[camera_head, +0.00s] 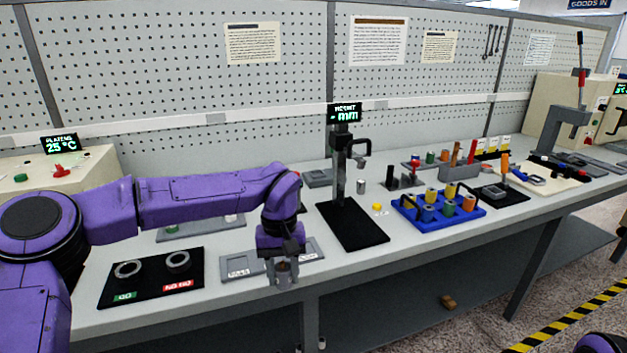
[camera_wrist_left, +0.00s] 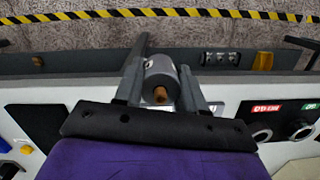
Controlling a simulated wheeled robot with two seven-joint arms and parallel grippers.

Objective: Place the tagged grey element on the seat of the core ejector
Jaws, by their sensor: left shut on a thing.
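My left gripper (camera_head: 282,274) hangs at the front edge of the bench, shut on a grey cylindrical element (camera_wrist_left: 161,72). In the left wrist view the element lies between the two fingers, with a brown core end (camera_wrist_left: 160,95) facing the camera. The right gripper is out of view.
A height gauge (camera_head: 341,165) on a black base stands mid-bench. A blue tray (camera_head: 408,211) of coloured spools is right of it. A black plate (camera_head: 140,292) with two rings labelled GO and NO GO is at left. Grey labelled plates (camera_head: 240,268) lie behind the gripper.

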